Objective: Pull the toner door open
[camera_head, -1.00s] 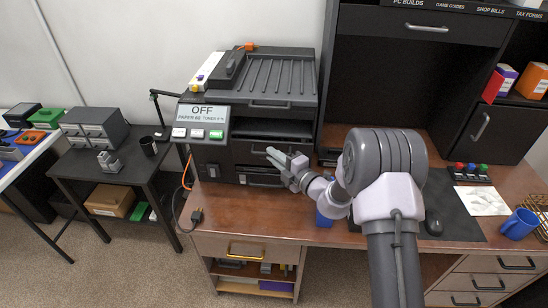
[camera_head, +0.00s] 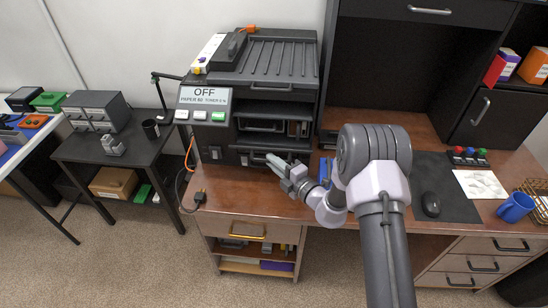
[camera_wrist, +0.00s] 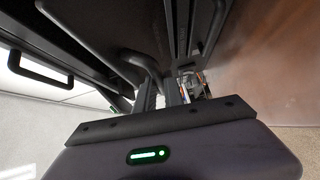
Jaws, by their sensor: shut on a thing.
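The printer (camera_head: 215,155) stands on the brown desk, with its display reading OFF. An opening in its front shows the dark inside, with small parts at its right side. The toner door (camera_head: 250,147) appears tilted outward and down below that opening. My gripper (camera_head: 274,161) is at the printer's lower front, shut on the toner door handle. In the wrist view, my gripper's fingers (camera_wrist: 172,95) close at a dark curved handle (camera_wrist: 143,66), and the dark door panel (camera_wrist: 190,25) is beyond it. The exact grip is partly hidden by the fingers.
The desk (camera_head: 240,198) is clear in front of the printer. A black plug (camera_head: 200,196) lies at its left edge. A blue mug (camera_head: 516,207) and a mouse (camera_head: 431,204) are at the right. A dark side table (camera_head: 85,150) stands at the left.

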